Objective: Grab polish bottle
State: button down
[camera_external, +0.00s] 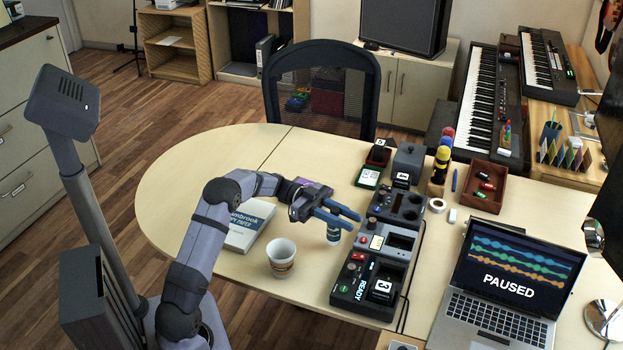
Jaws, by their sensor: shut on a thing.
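My gripper (342,214) is over the table, reaching in from the left, with its blue fingers pointing right. It is shut on a small bottle (333,234), which I take to be the polish bottle.
A paper cup (281,258) and a book (248,226) are near my arm. Black devices (368,284) stand just right of my gripper. A laptop (507,286) is at the right, a red tray (483,187) behind it. The table's left end (185,185) is clear.

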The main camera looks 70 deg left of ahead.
notch_tip(320, 180, up, 26)
jog(key=p, duration=0.1)
jog(key=shift+f, duration=0.25)
jog(key=shift+a, duration=0.1)
